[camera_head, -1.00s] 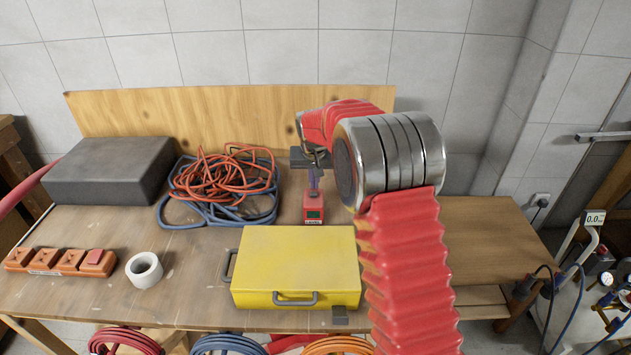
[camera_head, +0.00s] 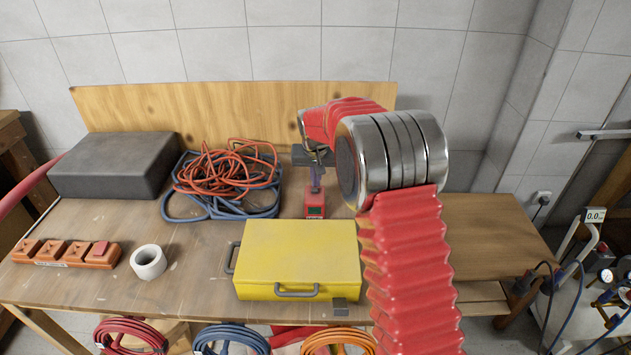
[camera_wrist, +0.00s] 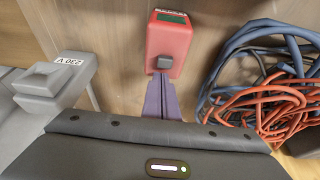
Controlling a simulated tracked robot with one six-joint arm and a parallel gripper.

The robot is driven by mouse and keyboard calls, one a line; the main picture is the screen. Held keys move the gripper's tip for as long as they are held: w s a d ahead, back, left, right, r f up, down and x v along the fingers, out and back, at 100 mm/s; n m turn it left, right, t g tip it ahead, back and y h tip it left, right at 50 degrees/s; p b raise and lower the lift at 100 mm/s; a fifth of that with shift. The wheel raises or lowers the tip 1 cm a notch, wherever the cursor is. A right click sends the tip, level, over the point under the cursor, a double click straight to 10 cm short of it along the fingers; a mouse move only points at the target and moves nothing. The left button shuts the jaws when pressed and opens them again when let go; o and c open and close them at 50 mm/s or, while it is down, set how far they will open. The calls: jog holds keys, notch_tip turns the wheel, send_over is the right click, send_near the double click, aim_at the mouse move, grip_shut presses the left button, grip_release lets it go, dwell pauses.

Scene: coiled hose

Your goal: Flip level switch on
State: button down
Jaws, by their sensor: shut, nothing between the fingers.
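The level is a small red box with a green display, standing on the workbench behind the yellow case in the head view (camera_head: 315,208). In the wrist view the level (camera_wrist: 167,38) is at the top middle, and a small grey switch (camera_wrist: 165,62) sits on its near face. My gripper (camera_head: 316,189) is directly above and behind the level in the head view. Its purple fingers are together and empty in the wrist view (camera_wrist: 160,79), with their tips just below the switch. I cannot tell whether they touch it. The switch is not discernible in the head view.
A yellow case (camera_head: 300,255) lies in front of the level. Coiled orange and blue hoses (camera_head: 225,175) lie to its left, near a dark grey block (camera_head: 112,165). A white tape roll (camera_head: 149,262) and orange power strip (camera_head: 65,253) are front left. A grey 230 V box (camera_wrist: 50,85) shows in the wrist view.

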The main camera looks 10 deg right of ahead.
notch_tip(320, 180, up, 9)
jog(key=shift+s+r, duration=0.15)
jog(key=shift+s, duration=0.05)
dwell(0.6)
jog(key=shift+a, duration=0.15)
